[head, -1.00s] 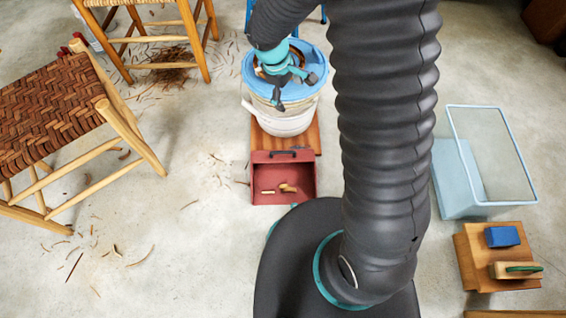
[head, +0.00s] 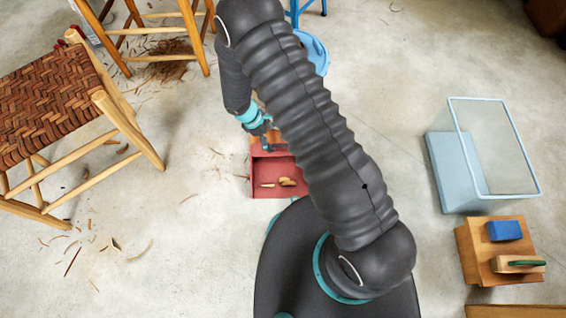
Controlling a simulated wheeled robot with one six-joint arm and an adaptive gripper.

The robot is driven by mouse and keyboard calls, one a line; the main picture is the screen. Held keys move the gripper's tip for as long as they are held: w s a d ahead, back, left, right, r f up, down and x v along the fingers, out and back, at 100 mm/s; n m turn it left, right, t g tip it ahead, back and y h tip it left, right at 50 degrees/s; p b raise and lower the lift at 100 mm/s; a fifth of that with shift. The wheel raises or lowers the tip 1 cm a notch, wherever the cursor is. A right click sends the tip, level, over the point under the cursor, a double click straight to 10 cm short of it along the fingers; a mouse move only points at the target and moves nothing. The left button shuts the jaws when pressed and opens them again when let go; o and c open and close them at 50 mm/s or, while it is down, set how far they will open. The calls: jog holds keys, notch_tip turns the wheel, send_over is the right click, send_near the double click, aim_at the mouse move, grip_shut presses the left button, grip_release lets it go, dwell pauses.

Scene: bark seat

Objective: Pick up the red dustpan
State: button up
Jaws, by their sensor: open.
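The red dustpan (head: 276,167) lies on the floor in front of my base, with several small wood scraps in its pan. Its far edge, where a dark handle showed before, is now mostly covered by my gripper. My gripper (head: 268,142) is open and hangs over the handle end of the dustpan. Its fingers are small and partly hidden by the wrist, so I cannot tell whether they are around the handle or above it.
A woven-seat chair (head: 50,105) stands at left, among bark strips. A pale blue bin (head: 459,170) and a wooden block with a blue block (head: 503,230) and a brush (head: 519,264) are at right.

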aim_at(282, 149)
jog(key=x, duration=0.7)
jog(key=b+x, duration=0.1)
jog(key=x, duration=0.2)
jog(key=shift+w+d+f, duration=0.1)
jog(key=shift+d+f, duration=0.05)
jog(key=shift+d, duration=0.3)
jog(key=shift+c, duration=0.2)
jog(key=c, duration=1.4)
jog(key=shift+o, duration=0.2)
